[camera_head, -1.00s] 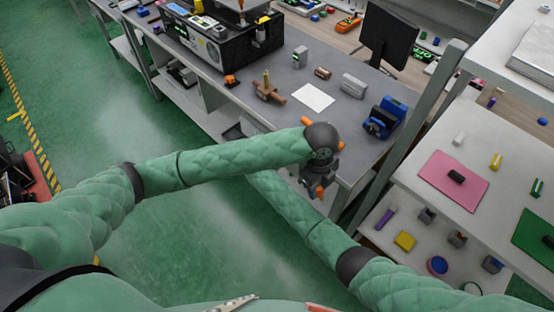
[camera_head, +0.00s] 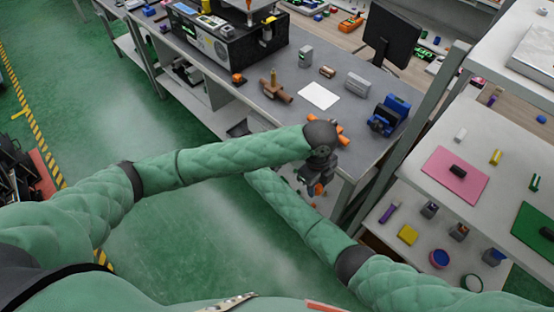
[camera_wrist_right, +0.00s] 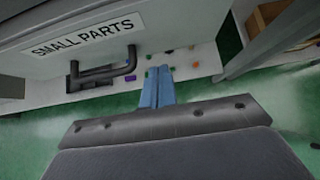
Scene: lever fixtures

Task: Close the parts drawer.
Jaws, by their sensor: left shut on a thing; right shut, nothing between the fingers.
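The parts drawer front (camera_wrist_right: 70,50), pale grey and labelled "SMALL PARTS", fills the upper left of the right wrist view. Its dark bar handle (camera_wrist_right: 102,68) stands out from its lower part. These frames do not show clearly how far out the drawer is. My right gripper (camera_wrist_right: 158,75) has its blue fingers shut together and empty, just right of the handle in the picture; contact cannot be told. In the head view its hand is hidden. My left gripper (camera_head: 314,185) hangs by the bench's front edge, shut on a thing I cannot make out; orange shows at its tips.
The grey bench (camera_head: 385,72) carries a black machine (camera_head: 225,42), a brown fitting (camera_head: 274,88), a white sheet (camera_head: 319,96) and a blue device (camera_head: 387,116). A shelf unit with a pink mat (camera_head: 454,175) stands to the right. The green floor (camera_head: 190,240) is open on the left.

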